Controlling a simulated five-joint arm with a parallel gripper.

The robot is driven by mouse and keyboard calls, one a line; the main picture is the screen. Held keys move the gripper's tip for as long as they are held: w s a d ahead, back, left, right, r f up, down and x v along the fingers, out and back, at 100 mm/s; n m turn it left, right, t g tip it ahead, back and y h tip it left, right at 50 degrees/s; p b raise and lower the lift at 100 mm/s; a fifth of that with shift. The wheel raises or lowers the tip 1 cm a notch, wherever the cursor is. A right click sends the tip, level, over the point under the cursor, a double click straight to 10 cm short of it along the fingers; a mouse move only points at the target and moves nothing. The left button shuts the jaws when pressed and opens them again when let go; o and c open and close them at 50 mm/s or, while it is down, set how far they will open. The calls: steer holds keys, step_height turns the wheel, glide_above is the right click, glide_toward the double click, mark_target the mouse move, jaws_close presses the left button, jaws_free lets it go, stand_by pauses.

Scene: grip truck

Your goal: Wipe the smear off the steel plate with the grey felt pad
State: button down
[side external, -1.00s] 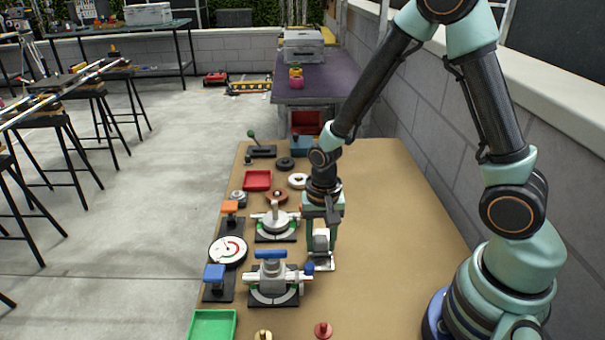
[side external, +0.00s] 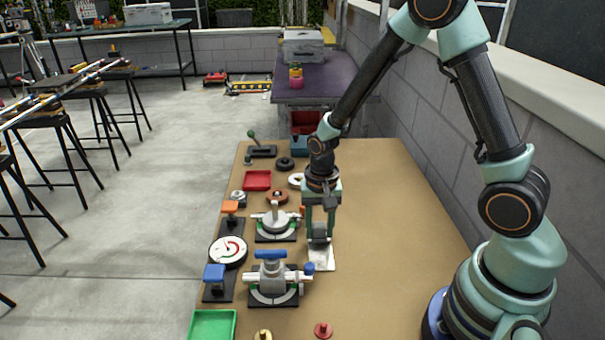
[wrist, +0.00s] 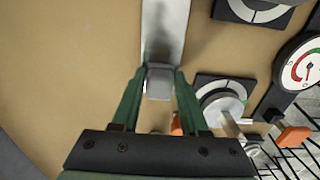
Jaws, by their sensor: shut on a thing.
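The steel plate (side external: 322,261) is a light, narrow rectangle lying on the brown bench top. It also shows in the wrist view (wrist: 177,18), reaching from the top edge to the pad. My gripper (side external: 319,237) is shut on the grey felt pad (wrist: 159,83), a small grey block between the green fingers. In the side view the pad is low at the far end of the plate; I cannot tell whether it touches it. The plate's near part is bare. A darker patch shows on the plate in the wrist view, but I cannot tell smear from shadow.
A vise-like fixture with a blue handle (side external: 271,254) stands left of the plate, and a similar grey one (side external: 276,222) stands farther back. A dial gauge (side external: 228,251) and a green tray (side external: 212,325) lie farther left. The bench right of the plate is clear.

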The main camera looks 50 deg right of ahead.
steer(key=shift+w+d+r, duration=0.15)
steer(key=shift+w+d, duration=0.05)
steer(key=shift+w, duration=0.05)
steer(key=shift+s+r, duration=0.1)
steer(key=shift+r, duration=3.85)
